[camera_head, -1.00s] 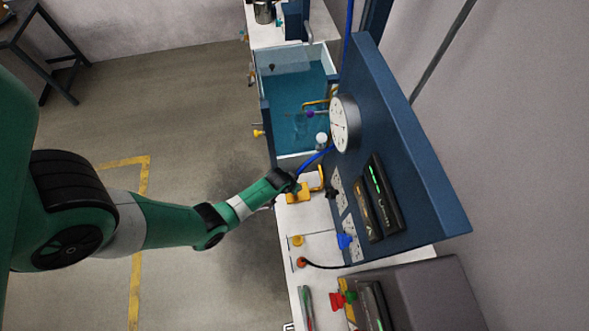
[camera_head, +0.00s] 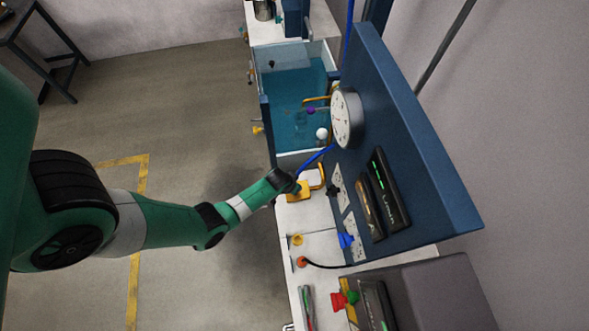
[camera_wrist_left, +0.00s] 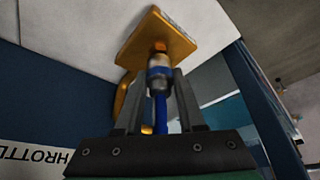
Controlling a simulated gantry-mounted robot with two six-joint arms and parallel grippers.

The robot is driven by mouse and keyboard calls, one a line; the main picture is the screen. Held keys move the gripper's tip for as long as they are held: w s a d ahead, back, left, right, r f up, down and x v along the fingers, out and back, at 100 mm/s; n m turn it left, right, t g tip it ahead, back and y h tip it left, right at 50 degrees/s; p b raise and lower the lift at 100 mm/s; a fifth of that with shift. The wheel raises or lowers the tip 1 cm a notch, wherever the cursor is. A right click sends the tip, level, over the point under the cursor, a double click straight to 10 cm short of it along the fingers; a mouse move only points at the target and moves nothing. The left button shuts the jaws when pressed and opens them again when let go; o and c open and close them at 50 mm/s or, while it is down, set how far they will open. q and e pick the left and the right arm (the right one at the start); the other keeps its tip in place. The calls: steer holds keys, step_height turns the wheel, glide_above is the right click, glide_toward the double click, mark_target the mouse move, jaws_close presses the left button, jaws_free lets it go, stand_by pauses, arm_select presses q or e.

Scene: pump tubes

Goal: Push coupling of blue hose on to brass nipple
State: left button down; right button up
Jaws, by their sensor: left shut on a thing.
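My left gripper (camera_head: 291,184) is beside the yellow block (camera_head: 299,194) on the white bench. In the left wrist view my left gripper (camera_wrist_left: 160,90) is shut on the grey-and-blue coupling (camera_wrist_left: 159,72) of the blue hose (camera_wrist_left: 160,112). The coupling is in line with the orange-brass nipple (camera_wrist_left: 160,47), which stands out from the yellow plate (camera_wrist_left: 150,30). Their ends meet or nearly meet; I cannot tell how far the coupling is on. The blue hose (camera_head: 318,158) runs up from the gripper towards the gauge. My right gripper is not in view.
A blue panel (camera_head: 420,160) with a round gauge (camera_head: 344,118) stands right of the gripper. A water tank (camera_head: 283,115) lies beyond it. Blue (camera_head: 345,240) and red (camera_head: 340,300) knobs and an orange fitting (camera_head: 302,262) are nearer. The floor at left is free.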

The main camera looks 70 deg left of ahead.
arm_select(q)
steer(key=shift+f+b, duration=0.45)
steer(key=shift+f, duration=0.1)
steer(key=shift+c, duration=2.2)
jaws_free()
steer(key=p+v, duration=1)
steer(key=v, duration=0.1)
steer(key=shift+r, duration=0.35)
steer(key=shift+s, duration=0.1)
